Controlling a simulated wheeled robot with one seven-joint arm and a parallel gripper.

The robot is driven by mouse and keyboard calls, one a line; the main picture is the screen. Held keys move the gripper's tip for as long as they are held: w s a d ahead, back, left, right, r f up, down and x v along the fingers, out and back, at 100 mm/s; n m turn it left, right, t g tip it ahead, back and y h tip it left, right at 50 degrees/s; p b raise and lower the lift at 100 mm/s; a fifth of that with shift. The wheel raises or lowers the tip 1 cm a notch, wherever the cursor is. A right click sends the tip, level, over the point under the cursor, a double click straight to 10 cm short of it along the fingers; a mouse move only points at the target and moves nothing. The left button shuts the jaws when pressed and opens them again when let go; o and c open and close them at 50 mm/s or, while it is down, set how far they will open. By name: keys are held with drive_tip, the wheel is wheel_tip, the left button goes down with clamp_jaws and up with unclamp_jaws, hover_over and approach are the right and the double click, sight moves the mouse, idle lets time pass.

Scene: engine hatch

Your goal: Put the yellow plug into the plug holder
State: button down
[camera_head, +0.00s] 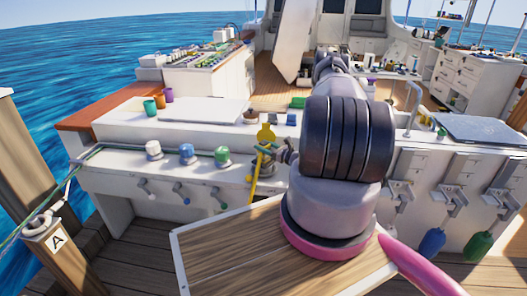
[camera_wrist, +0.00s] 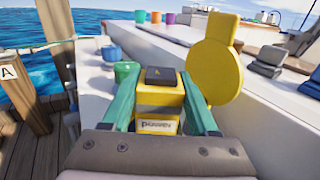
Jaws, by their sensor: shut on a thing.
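My gripper (camera_wrist: 160,95) has two green fingers closed on the sides of a yellow block with a black top and a printed label, which I take to be the yellow plug (camera_wrist: 155,124). In the head view my gripper (camera_head: 268,153) is small and partly hidden by my arm, in front of the white bench. An upright yellow piece with a round disc head (camera_wrist: 210,62) stands just right of the held plug in the wrist view; it also shows in the head view (camera_head: 266,133). I cannot tell whether it belongs to the plug holder, or whether the plug touches anything.
White (camera_head: 153,150), blue (camera_head: 187,153) and green (camera_head: 222,155) knob-like pieces line the bench front (camera_head: 120,170), with small levers below. Several coloured cups (camera_head: 158,101) stand on the left ledge. Latches and a blue float (camera_head: 432,242) are at right. A wooden board (camera_head: 225,250) lies in front.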

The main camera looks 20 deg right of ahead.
wheel_tip(320, 180, up, 17)
idle(1.5)
drive_tip(key=shift+r, duration=0.1)
